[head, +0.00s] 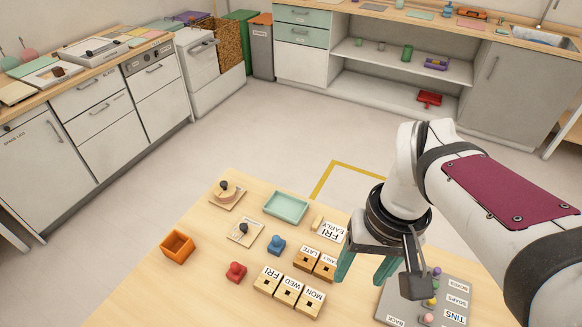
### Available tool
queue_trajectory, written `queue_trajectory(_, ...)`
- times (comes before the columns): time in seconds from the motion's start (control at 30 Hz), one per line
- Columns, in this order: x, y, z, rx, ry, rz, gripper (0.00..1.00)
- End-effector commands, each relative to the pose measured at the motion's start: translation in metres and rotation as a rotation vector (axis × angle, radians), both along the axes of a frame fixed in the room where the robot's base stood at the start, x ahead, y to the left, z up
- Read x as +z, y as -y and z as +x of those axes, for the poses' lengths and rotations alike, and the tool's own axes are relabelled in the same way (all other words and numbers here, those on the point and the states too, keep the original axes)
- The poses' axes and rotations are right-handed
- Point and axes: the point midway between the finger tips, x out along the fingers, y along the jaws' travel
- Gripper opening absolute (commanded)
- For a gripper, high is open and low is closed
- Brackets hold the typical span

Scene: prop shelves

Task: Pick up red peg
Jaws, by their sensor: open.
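A small red peg (236,272) with a knobbed top stands on the wooden table (150,290), left of the labelled wooden blocks. A similar blue peg (276,245) stands behind it and to its right. My gripper (366,268) has teal fingers that are spread apart and point down, with nothing seen between them. It is over the right part of the table, well to the right of the red peg and apart from it. The fingertips' height above the table is hard to tell.
Wooden blocks marked FRI, WED and MON (288,291) and LATE and EARLY (314,263) lie between my gripper and the red peg. An orange box (177,247), a green tray (286,207) and a grey labelled board (392,303) also stand on the table.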

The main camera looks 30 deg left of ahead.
Motion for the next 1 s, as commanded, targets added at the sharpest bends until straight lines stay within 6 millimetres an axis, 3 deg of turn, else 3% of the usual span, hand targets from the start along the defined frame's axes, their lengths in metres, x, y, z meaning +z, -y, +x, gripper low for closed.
queue_trajectory(0.03, -0.005, -0.048, 0.019, 0.234, 0.010, -0.012, 0.60)
queue_trajectory(0.13, -0.023, -0.147, 0.032, 0.680, 0.045, -0.027, 0.60)
queue_trajectory(0.2, -0.038, -0.201, 0.026, 0.914, 0.066, -0.033, 0.60)
queue_trajectory(0.3, -0.054, -0.246, 0.012, 1.112, 0.083, -0.039, 0.60)
queue_trajectory(0.4, -0.059, -0.260, 0.007, 1.175, 0.090, -0.040, 0.60)
queue_trajectory(0.53, -0.071, -0.259, 0.007, 1.175, 0.087, -0.041, 0.60)
queue_trajectory(0.8, -0.145, -0.259, 0.007, 1.171, 0.087, -0.041, 0.60)
queue_trajectory(1.0, -0.173, -0.261, 0.006, 1.170, 0.087, -0.040, 0.60)
